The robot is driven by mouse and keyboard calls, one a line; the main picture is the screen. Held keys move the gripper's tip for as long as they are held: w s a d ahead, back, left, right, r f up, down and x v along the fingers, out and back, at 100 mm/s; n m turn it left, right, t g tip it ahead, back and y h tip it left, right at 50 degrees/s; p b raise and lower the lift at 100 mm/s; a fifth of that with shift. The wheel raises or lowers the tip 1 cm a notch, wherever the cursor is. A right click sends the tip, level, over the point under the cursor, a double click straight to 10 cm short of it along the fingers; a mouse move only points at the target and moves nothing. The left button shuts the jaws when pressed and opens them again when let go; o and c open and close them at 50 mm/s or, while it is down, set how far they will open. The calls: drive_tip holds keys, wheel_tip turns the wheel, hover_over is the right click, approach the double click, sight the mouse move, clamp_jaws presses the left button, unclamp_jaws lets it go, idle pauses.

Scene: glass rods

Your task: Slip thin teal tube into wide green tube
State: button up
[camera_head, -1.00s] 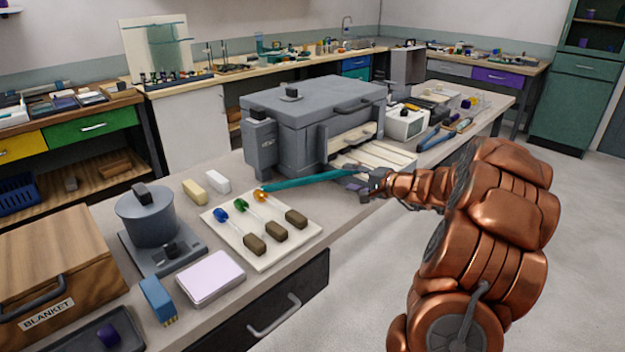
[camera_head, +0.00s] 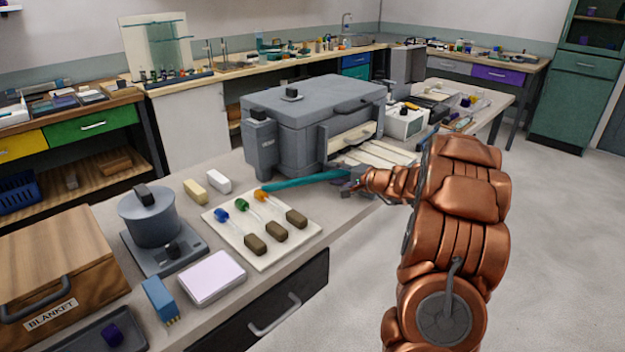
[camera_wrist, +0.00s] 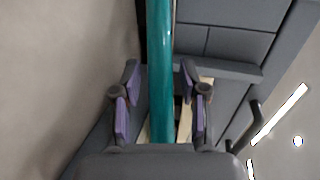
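The long, thin teal tube (camera_head: 305,181) reaches from my gripper leftward, its left end close to the orange-tipped piece on the white board. In the wrist view the teal tube (camera_wrist: 161,75) runs down between the purple finger pads. My gripper (camera_head: 352,182) is at the tube's right end; in the wrist view its fingers (camera_wrist: 159,112) are spread, with a gap on each side of the tube. A green-tipped clear piece (camera_head: 243,204) lies on the board between a blue-tipped and an orange-tipped one; I cannot tell whether it is the wide green tube.
The white board (camera_head: 262,258) carries several brown blocks. A grey furnace-like box (camera_head: 310,115) stands just behind the teal tube. A grey pot (camera_head: 150,215), a wooden box (camera_head: 50,250) and a pale pad (camera_head: 211,278) stand at the left.

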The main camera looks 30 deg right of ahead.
clamp_jaws()
drive_tip(key=shift+r, duration=0.1)
drive_tip(key=shift+r, duration=0.5)
drive_tip(key=shift+s+a+r+b, duration=0.15)
drive_tip(key=shift+s+r+b, duration=0.05)
drive_tip(key=shift+r, duration=0.45)
drive_tip(key=shift+s+a+r+b, duration=0.1)
drive_tip(key=shift+s+r+b, duration=0.1)
drive_tip(key=shift+r, duration=0.4)
drive_tip(key=s+a+r+b, duration=0.1)
drive_tip(key=s+a+b, duration=0.2)
drive_tip(key=s+a, duration=0.6)
drive_tip(key=s, duration=0.3)
drive_tip(key=shift+r, duration=0.2)
